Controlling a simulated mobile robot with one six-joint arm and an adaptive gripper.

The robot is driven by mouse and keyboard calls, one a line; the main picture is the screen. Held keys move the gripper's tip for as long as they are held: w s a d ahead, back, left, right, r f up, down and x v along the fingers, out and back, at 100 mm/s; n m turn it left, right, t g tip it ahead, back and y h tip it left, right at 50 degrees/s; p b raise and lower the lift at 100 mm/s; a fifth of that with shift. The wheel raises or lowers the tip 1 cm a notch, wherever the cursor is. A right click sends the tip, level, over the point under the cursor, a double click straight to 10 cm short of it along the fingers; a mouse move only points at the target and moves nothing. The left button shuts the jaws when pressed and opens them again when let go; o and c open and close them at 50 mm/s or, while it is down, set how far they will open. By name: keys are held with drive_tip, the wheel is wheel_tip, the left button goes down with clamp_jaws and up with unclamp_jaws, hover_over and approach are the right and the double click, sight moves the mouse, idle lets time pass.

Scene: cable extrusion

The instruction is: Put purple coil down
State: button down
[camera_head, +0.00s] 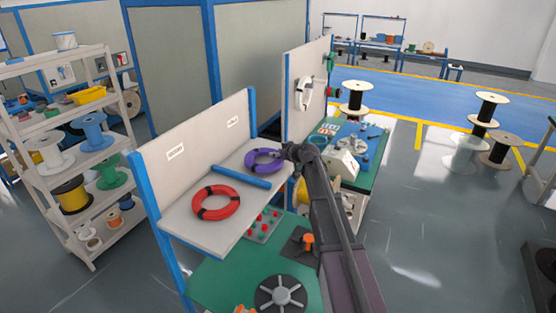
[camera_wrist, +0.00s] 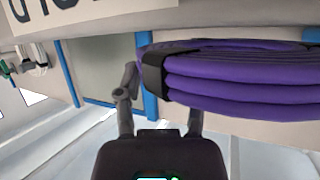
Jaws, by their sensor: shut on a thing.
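The purple coil (camera_head: 262,171) is at the right end of the white shelf (camera_head: 190,232), beyond a blue divider bar (camera_head: 243,176). My gripper (camera_head: 286,151) is at the coil's right side, shut on it. In the wrist view the purple coil (camera_wrist: 240,95) fills the upper right, with a black band around its loops. One finger shows left of the coil there; the other goes behind it and its tip is hidden. I cannot tell whether the coil touches the shelf. A red coil (camera_head: 216,213) lies on the shelf's near half.
A white back panel (camera_head: 195,145) with labels stands behind the shelf. A green workbench (camera_head: 225,285) with a black spoked wheel (camera_head: 280,294) is below. A rack (camera_head: 65,150) of spools stands left; another green bench (camera_head: 372,165) is beyond my arm.

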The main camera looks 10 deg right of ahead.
drive_tip(key=shift+f, duration=0.55)
drive_tip(key=shift+c, duration=1)
unclamp_jaws()
drive_tip(key=shift+b, duration=0.3)
drive_tip(key=shift+r, duration=0.1)
drive_tip(key=p+v, duration=0.5)
drive_tip(key=v, duration=0.7)
drive_tip(key=shift+s, duration=0.1)
